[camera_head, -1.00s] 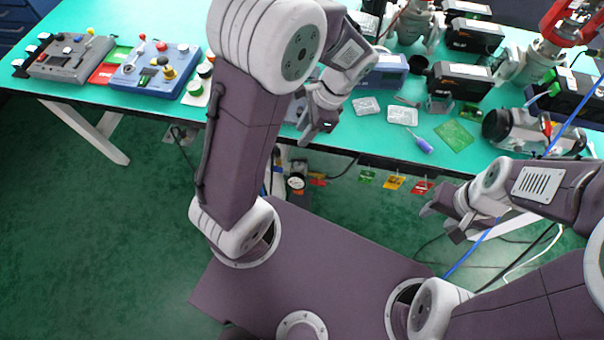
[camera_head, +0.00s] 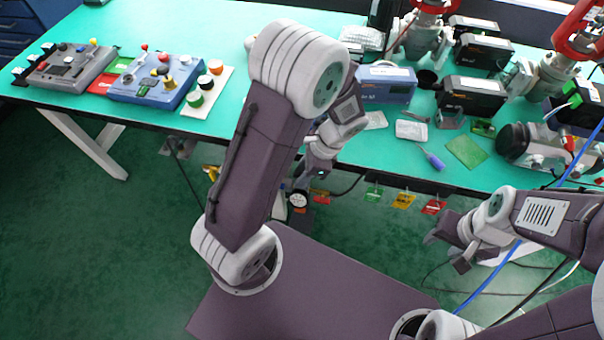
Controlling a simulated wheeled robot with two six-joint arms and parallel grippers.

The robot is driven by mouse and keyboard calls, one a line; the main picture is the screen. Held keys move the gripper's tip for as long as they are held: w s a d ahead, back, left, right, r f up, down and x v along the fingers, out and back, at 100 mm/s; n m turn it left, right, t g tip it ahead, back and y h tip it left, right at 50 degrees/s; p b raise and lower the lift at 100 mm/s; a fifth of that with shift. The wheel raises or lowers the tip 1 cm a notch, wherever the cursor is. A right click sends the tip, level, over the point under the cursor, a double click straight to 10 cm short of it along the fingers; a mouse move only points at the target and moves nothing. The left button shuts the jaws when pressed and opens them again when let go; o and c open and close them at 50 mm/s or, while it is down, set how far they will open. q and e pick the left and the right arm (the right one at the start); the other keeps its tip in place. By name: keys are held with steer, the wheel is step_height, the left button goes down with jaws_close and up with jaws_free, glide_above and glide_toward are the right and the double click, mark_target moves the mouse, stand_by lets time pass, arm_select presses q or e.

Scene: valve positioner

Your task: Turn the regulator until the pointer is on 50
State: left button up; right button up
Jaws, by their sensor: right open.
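A small round white dial (camera_head: 298,200) shows below the table's front edge, partly hidden by my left arm. I take it as the regulator's gauge, but its pointer and numbers are too small to read. My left gripper (camera_head: 312,178) hangs just above the dial in the picture, in front of the table edge. Whether its fingers are apart cannot be made out, and it does not visibly touch the dial. My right gripper (camera_head: 448,248) is open and empty, low in front of the table and well right of the dial.
The green table (camera_head: 240,130) carries a grey control box (camera_head: 72,68), a blue control box (camera_head: 157,82), a blue-grey instrument (camera_head: 386,84) and valves at the right. Coloured tags (camera_head: 403,200) hang under its front edge. A blue cable (camera_head: 480,280) runs near my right arm.

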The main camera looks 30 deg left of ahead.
arm_select(q)
jaws_close()
steer(key=shift+r+p, duration=0.25)
steer(key=shift+p, duration=0.3)
steer(key=shift+m, duration=0.3)
steer(key=shift+f, duration=0.25)
jaws_free()
steer(key=p+v, duration=0.3)
steer(key=v, duration=0.6)
